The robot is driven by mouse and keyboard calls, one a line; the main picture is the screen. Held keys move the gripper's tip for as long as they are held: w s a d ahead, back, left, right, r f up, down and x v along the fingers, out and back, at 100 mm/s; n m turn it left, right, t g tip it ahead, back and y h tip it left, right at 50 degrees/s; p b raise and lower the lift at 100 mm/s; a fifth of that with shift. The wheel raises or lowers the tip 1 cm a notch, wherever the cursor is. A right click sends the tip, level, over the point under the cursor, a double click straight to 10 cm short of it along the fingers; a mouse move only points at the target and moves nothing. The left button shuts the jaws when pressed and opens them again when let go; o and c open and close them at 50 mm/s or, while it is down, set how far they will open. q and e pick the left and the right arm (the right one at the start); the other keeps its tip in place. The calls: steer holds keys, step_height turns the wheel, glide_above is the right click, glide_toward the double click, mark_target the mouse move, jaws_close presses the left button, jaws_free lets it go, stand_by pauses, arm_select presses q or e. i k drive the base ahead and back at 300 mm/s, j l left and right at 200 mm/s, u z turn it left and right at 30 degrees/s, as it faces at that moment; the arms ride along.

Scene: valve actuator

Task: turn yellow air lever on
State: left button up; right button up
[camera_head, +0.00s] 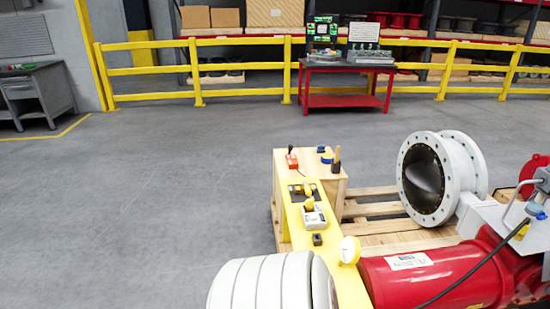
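A yellow panel (293,219) runs along the left side of the valve assembly. On it sits a small grey-white unit (314,220) with a yellow lever (308,204) on top. Just behind it is a dark plate with another small yellow part (307,189). The parts are too small to tell which is the air lever or how it is set. A round white-faced gauge (349,250) with a yellow rim stands nearer, by the red actuator cylinder (430,273). Neither of my grippers is in view.
A wooden box (333,190) carries a red joystick-like control (292,160) and small tools. A large flanged valve (424,178) stands on a wooden pallet (385,226). A red table (345,84) stands before the yellow railing (243,92). Floor to the left is clear.

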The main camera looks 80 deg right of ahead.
mark_target(308, 192)
steer(key=i+z, duration=0.2)
steer(key=z, duration=0.2)
steer(key=i+z, duration=0.45)
steer(key=z, duration=0.3)
steer(key=i+j+z, duration=0.2)
steer(key=z, duration=0.2)
steer(key=i+z, duration=0.15)
steer(key=z, duration=0.3)
steer(key=i+j+z, duration=0.1)
steer(key=z, duration=0.3)
steer(key=i+j+z, duration=0.1)
steer(key=z, duration=0.35)
steer(key=i+j+z, duration=0.1)
steer(key=z, duration=0.35)
